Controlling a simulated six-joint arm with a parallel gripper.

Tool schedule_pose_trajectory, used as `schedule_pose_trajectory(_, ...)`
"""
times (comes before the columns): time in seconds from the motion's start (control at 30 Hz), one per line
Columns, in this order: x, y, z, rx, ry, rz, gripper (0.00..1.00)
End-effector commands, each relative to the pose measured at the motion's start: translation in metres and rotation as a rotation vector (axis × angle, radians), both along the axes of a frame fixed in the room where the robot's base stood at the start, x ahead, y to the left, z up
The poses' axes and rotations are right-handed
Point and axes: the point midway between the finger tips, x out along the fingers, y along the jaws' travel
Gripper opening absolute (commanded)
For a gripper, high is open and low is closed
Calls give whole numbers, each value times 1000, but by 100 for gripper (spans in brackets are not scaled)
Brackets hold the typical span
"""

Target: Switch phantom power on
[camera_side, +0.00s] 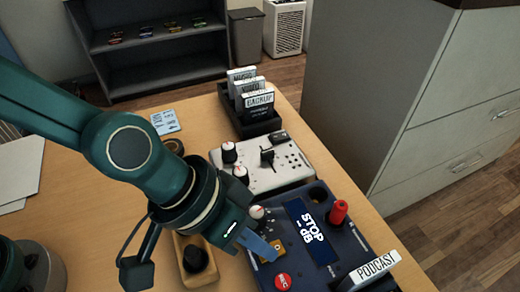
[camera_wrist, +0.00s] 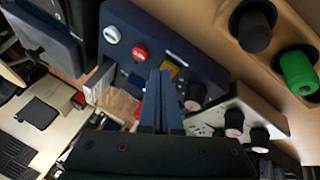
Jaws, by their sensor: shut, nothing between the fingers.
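A dark blue recorder (camera_side: 335,260) lies at the table's front right. Its screen (camera_side: 310,235) reads "STOP" and "dB", and it carries a red REC button (camera_side: 283,281) and a small yellow-orange button (camera_side: 277,247). Behind it stands a pale box (camera_side: 285,172) with white-and-black knobs (camera_side: 229,152), a black lever (camera_side: 267,158) and a black switch (camera_side: 278,137). I cannot read a phantom power label. My gripper (camera_side: 272,253) is shut and empty, its blue fingertips over the recorder close to the yellow-orange button; contact is unclear. The wrist view shows the fingers (camera_wrist: 160,74) together, over the recorder (camera_wrist: 205,70).
A red cylinder (camera_side: 339,212) stands up from the recorder. A PODCAST card (camera_side: 375,266) stands at its right edge. A black rack of cards (camera_side: 253,122) is behind the pale box. A wooden holder (camera_side: 204,270) with a black knob-like piece is left of the recorder.

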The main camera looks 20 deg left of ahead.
Motion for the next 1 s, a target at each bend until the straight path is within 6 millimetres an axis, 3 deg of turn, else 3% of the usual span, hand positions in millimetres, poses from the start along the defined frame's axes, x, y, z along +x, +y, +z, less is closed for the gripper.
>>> schedule_pose_trajectory(1.0,1,-1,21,-5,-1,-2,0)
